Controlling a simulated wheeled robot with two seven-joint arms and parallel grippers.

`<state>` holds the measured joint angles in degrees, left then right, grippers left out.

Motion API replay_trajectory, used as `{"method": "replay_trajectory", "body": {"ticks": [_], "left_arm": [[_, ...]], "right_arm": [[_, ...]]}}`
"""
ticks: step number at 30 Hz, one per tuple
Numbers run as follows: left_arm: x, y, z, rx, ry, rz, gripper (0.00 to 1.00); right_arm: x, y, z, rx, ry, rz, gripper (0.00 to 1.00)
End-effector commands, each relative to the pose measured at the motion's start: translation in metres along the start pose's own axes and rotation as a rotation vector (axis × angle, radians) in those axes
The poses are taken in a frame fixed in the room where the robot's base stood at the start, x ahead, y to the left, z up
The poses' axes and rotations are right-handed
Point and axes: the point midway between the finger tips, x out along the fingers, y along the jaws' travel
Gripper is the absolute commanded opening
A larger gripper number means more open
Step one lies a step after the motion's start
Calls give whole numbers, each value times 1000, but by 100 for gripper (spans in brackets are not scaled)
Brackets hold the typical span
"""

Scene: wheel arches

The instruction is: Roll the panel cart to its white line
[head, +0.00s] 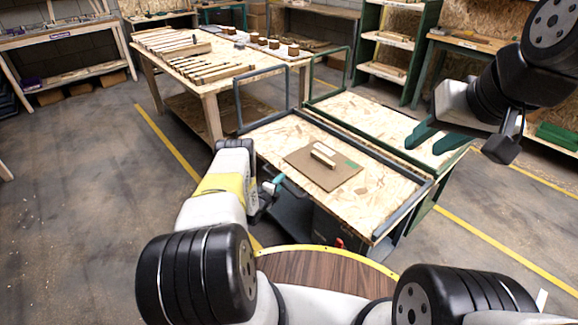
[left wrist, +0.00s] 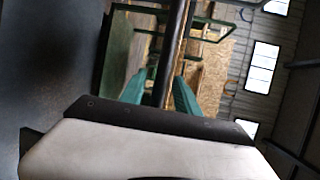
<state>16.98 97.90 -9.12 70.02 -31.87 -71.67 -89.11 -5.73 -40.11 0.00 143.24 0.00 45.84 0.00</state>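The panel cart (head: 360,205) stands in the middle of the head view, with a chipboard deck, a grey-blue frame and an upright handle (head: 262,97) at its far end. A brown panel (head: 323,168) with a pale wooden block lies flat on it. My left gripper (head: 275,186) is at the cart's near left edge. In the left wrist view, its teal fingers (left wrist: 160,92) are apart, with a dark bar (left wrist: 172,50) between them; contact is unclear.
A green-framed cart (head: 385,122) stands close behind the panel cart. A workbench (head: 200,85) with wooden strips is at back left. Shelves line the walls. Yellow lines (head: 500,246) mark the floor. Open floor lies at left and lower right.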

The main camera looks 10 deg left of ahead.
Motion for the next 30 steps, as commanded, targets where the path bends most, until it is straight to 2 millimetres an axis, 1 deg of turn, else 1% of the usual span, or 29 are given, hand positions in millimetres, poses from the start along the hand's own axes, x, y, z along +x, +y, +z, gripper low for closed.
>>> {"method": "replay_trajectory", "body": {"ticks": [3,9,10,14,15,16,30], "left_arm": [[4,0,0,0,0,1,38],[4,0,0,0,0,1,38],[4,0,0,0,0,1,36],[4,0,0,0,0,1,10],[4,0,0,0,0,1,3],[4,0,0,0,0,1,0],[4,0,0,0,0,1,0]], "right_arm": [[0,0,0,0,0,0,36],[0,0,0,0,0,0,36],[0,0,0,0,0,0,36],[0,0,0,0,0,0,36],[0,0,0,0,0,0,36],[0,0,0,0,0,0,36],[0,0,0,0,0,0,36]]}}
